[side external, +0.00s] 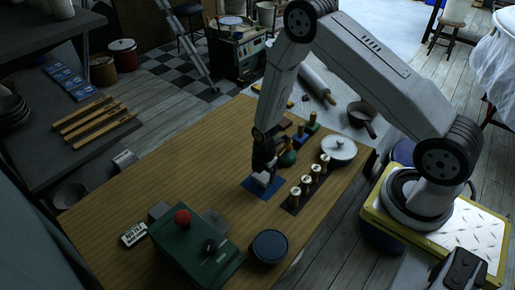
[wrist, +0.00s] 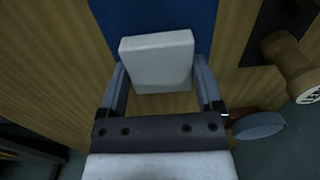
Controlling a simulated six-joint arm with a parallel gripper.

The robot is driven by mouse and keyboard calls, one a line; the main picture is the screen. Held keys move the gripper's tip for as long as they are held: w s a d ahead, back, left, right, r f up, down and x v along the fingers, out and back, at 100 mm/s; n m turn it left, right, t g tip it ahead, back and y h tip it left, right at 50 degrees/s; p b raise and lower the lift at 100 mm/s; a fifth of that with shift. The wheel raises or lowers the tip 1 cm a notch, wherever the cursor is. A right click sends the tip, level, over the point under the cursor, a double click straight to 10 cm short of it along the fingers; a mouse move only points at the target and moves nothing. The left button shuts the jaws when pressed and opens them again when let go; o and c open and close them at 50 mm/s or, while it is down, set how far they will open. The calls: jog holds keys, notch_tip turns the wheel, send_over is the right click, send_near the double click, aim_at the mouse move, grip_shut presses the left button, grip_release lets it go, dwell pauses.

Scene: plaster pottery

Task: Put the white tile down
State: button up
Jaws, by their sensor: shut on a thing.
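The white tile (wrist: 157,62) sits between the two fingers of my gripper (wrist: 158,72) in the wrist view, and my gripper is shut on it. In the side view my gripper (side external: 264,168) points down over the blue mat (side external: 262,191), and the white tile (side external: 262,180) shows just below the fingers. The blue mat (wrist: 150,14) also shows behind the tile in the wrist view. The tile is at or just above the mat; I cannot tell whether it touches. Its underside is hidden.
Several wooden-topped stamps (side external: 307,185) stand in a row right of the mat, close to my gripper. A green rounded object (side external: 288,158) is just behind. A green box (side external: 193,245) is in front. The wooden tabletop (side external: 175,165) left is clear.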

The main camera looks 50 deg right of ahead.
aim_at(264, 174)
jog(key=shift+f, duration=1)
jog(key=shift+f, duration=0.1)
jog(key=o, duration=1.1)
notch_tip(264, 174, up, 12)
jog(key=shift+r, duration=0.25)
